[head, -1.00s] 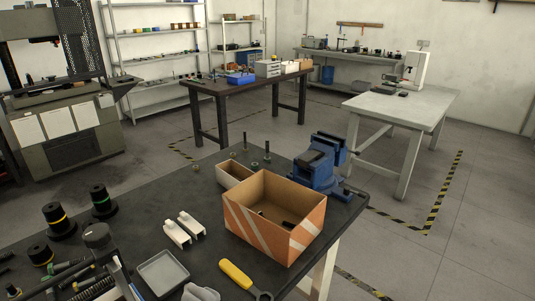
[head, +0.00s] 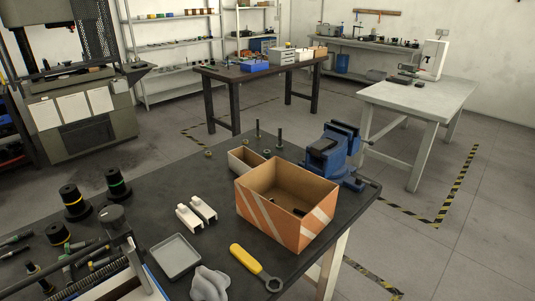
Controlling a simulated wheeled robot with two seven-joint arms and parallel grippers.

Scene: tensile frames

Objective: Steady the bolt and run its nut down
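Two dark upright bolts stand at the back of the near dark workbench (head: 340,212), one bolt (head: 280,138) close to the vise and another (head: 257,128) just left of it. Small brassy pieces that look like nuts lie on the bench near them, one nut (head: 208,153) at the left. The bolts are too small to tell whether a nut sits on either thread. Neither of my grippers shows in the head view.
A blue vise (head: 325,150), an open striped cardboard box (head: 265,215) and a smaller box (head: 240,165) crowd the bolts' right and front. A grey tray (head: 175,258), white blocks (head: 190,218), a yellow-handled wrench (head: 247,258) and black spools (head: 75,203) lie nearer.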

